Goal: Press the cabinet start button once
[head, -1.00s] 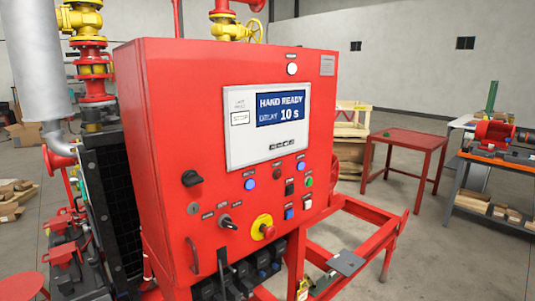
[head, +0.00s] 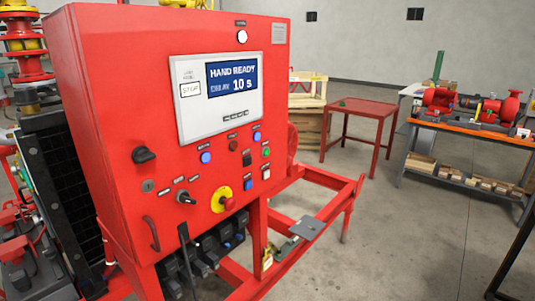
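The red control cabinet (head: 110,110) fills the left and middle of the head view. Its screen (head: 232,78) reads "HAND READY" and "DELAY 10 s". Below the screen are several small buttons, among them a green button (head: 266,153), a blue button (head: 206,157) and a white button (head: 266,174). Their labels are too small to read, so I cannot tell which is marked start. My gripper is not in view.
A red frame (head: 320,195) juts out right of the cabinet at low height. A red table (head: 365,108) stands behind it. A workbench (head: 455,130) with a red pump (head: 440,97) is at right. Grey floor (head: 410,230) is clear between them.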

